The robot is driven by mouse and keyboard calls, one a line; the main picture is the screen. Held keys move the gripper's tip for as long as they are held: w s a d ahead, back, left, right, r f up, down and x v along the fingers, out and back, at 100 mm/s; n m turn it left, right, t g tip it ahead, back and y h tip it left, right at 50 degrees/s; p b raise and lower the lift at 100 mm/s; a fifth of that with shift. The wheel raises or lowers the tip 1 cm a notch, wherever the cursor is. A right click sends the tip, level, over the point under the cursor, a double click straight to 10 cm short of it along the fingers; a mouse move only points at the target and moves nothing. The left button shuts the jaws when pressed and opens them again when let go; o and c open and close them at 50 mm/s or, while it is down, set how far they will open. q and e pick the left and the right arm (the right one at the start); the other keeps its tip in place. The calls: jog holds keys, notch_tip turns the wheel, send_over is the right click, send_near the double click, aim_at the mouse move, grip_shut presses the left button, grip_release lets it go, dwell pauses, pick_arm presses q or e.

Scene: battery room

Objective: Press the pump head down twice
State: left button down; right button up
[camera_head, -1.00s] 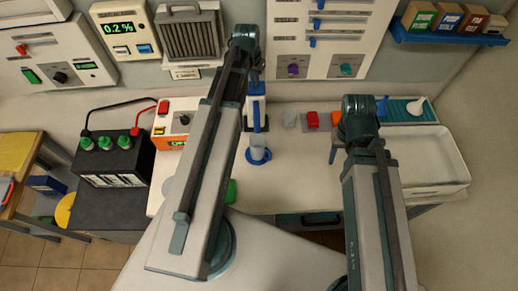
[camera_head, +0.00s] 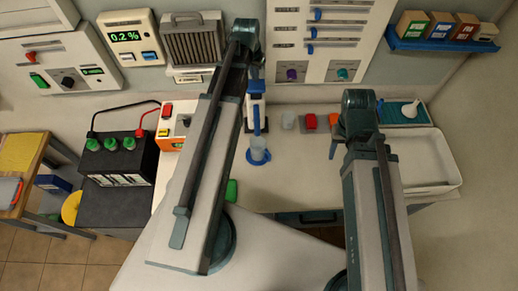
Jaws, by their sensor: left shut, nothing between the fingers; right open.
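A slim blue and white stand (camera_head: 256,112) rises at the back of the white bench, right of my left arm. Its upper end is partly hidden behind that arm's elbow, and I cannot make out a pump head there. A clear cup (camera_head: 258,146) stands on a round blue base (camera_head: 258,158) in front of the stand. My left arm reaches up at the centre of the view and my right arm reaches up right of it.
A black battery (camera_head: 119,158) with green caps stands on the left. Small red (camera_head: 311,122) and orange blocks sit at the back of the bench. A white tray (camera_head: 455,180) and a turquoise tray (camera_head: 396,120) with a white item lie on the right. Bench right of the cup is clear.

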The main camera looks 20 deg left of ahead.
pick_arm(q)
jog(key=shift+r, duration=0.1)
dwell(0.5)
notch_tip(320, 180, up, 6)
jog(key=p, duration=0.6)
jog(key=shift+f, duration=0.2)
jog(key=s+d+f+m+g+b, duration=0.1)
jog(key=s+d+f+b, duration=0.8)
jog(key=d+f+b, duration=0.2)
jog(key=s+d+f+m+g+y+b, duration=0.1)
jog(key=s+d+f+m+b, duration=0.1)
jog(key=s+d+f+b, duration=0.7)
jog(key=d+f+b, duration=0.3)
jog(key=f+b, duration=0.1)
jog(key=shift+d, duration=0.3)
jog(key=shift+f, duration=0.1)
